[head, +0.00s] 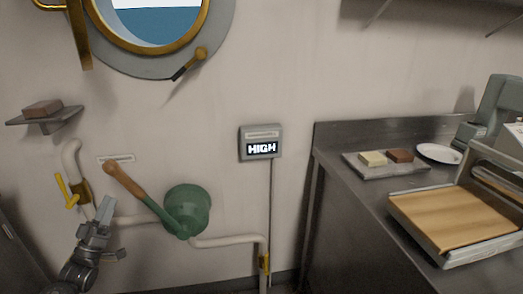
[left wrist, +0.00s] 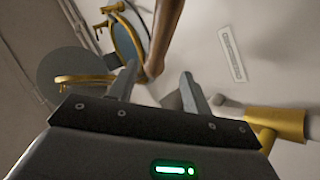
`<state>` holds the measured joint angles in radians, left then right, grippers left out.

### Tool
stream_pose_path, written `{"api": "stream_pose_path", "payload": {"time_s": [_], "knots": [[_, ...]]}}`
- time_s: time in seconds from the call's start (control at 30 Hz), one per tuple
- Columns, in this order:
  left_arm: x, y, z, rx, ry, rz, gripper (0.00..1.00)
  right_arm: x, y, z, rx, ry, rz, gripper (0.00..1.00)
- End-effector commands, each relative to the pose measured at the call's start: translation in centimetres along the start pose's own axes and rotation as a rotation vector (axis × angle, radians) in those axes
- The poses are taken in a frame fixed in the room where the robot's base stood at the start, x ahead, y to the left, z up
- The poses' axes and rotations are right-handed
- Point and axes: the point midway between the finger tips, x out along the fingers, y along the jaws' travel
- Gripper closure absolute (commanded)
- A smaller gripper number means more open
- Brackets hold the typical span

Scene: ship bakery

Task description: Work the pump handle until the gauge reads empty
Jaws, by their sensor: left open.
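The pump has a green body (head: 190,205) on the wall and a lever with a brown wooden handle (head: 128,184), tilted up to the left. The gauge (head: 261,144) to its right reads HIGH. My left gripper (head: 106,222) is open and empty, below and left of the handle. In the left wrist view the handle (left wrist: 165,32) appears between and beyond the open fingertips (left wrist: 158,70); I cannot tell whether they touch. My right gripper is not in view.
A yellow-handled valve (head: 66,192) and pale pipe (head: 225,241) are close to my left gripper. A small shelf (head: 45,117) and a porthole (head: 200,50) are above. A steel counter (head: 345,175) with a tray (head: 400,170) stands at right.

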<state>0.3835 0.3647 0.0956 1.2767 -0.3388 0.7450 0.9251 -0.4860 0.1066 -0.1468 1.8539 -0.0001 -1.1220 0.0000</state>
Motion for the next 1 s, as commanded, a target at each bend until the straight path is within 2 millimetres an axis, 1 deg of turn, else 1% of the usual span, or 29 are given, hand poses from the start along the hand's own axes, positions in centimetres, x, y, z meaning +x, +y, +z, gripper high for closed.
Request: {"api": "stream_pose_path", "payload": {"time_s": [0.5,0.57,0.67,0.7,0.77,0.87,0.97,1.0], "knots": [[0.0,0.0,-0.1,0.0,0.0,0.0,0.5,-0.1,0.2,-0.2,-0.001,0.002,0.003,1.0],[0.2,0.1,-0.3,0.001,-0.003,-0.002,0.5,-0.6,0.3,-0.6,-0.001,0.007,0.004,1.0],[0.5,0.3,-1.6,0.016,-0.029,-0.003,0.5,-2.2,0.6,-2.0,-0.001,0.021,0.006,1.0],[0.8,0.6,-2.2,0.026,-0.051,0.004,0.5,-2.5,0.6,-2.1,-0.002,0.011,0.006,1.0],[1.4,1.5,-3.3,0.05,-0.095,0.025,0.5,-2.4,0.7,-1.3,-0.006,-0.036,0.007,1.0],[2.3,2.7,-4.3,0.084,-0.193,0.037,0.5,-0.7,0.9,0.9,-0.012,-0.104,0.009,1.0],[2.9,3.5,-4.7,0.1,-0.306,0.023,0.5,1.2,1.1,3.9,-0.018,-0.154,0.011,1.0],[3.1,3.9,-4.8,0.105,-0.353,0.011,0.5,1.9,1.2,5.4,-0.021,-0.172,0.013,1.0]]}}
